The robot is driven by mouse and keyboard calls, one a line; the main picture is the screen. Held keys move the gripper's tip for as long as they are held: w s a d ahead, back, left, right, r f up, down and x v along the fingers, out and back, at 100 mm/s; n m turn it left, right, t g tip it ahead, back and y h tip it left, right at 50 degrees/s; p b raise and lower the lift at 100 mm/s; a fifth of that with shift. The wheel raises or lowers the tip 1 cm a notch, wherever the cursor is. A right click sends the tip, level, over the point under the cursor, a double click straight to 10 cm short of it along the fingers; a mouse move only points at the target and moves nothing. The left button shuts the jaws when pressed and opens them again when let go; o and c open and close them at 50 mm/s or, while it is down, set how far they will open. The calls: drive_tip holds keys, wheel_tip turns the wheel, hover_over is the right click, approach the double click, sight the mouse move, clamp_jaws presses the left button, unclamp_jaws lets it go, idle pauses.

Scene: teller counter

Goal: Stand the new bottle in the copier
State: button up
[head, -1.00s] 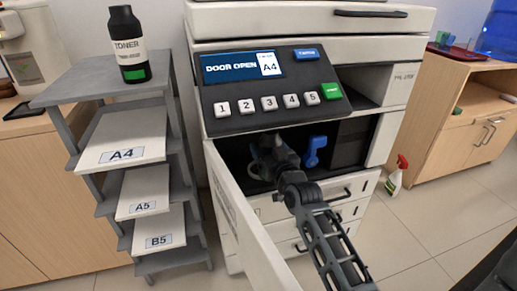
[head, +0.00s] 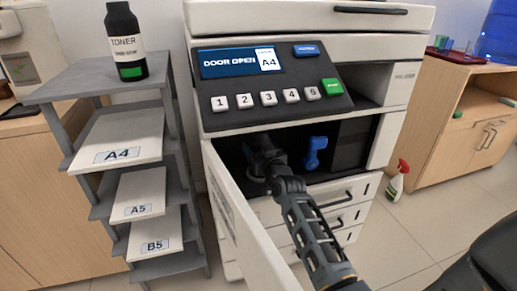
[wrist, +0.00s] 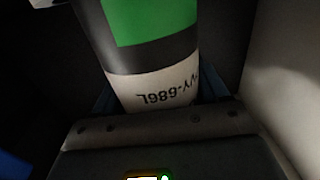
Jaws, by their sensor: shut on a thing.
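My gripper (head: 262,160) is inside the dark open bay of the copier (head: 300,20). In the wrist view it is shut on a bottle (wrist: 150,60) with a green band, a dark stripe and a white label ending in "686L". The bottle's ends are out of that view, so I cannot tell whether it touches the bay floor. Another bottle, black with a white "TONER" label and green patch (head: 126,45), stands upright on top of the grey shelf rack (head: 75,85). The copier's screen (head: 240,62) reads "DOOR OPEN".
The copier's white door (head: 240,220) hangs open left of my arm. A blue lever (head: 315,150) is in the bay, right of my gripper. Drawers (head: 330,215) lie below. A spray bottle (head: 398,180) stands on the floor at right.

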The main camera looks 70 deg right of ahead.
drive_tip(key=shift+s+a+f+b, duration=0.1)
drive_tip(key=shift+f+b, duration=0.6)
drive_tip(key=shift+f, duration=0.05)
drive_tip(key=o, duration=1.3)
drive_tip(key=shift+f, duration=0.15)
drive_tip(key=shift+r+p, duration=0.5)
drive_tip(key=shift+p, duration=0.05)
drive_tip(key=shift+s+a+r, duration=0.1)
drive_tip(key=shift+r, duration=0.05)
drive_tip(key=v, duration=0.4)
drive_tip(key=p+v, duration=0.1)
drive_tip(key=v, duration=0.2)
drive_tip(key=p+v, duration=0.1)
drive_tip(key=v, duration=0.3)
drive_tip(key=shift+s+a+r, duration=0.2)
drive_tip(key=shift+r, duration=0.1)
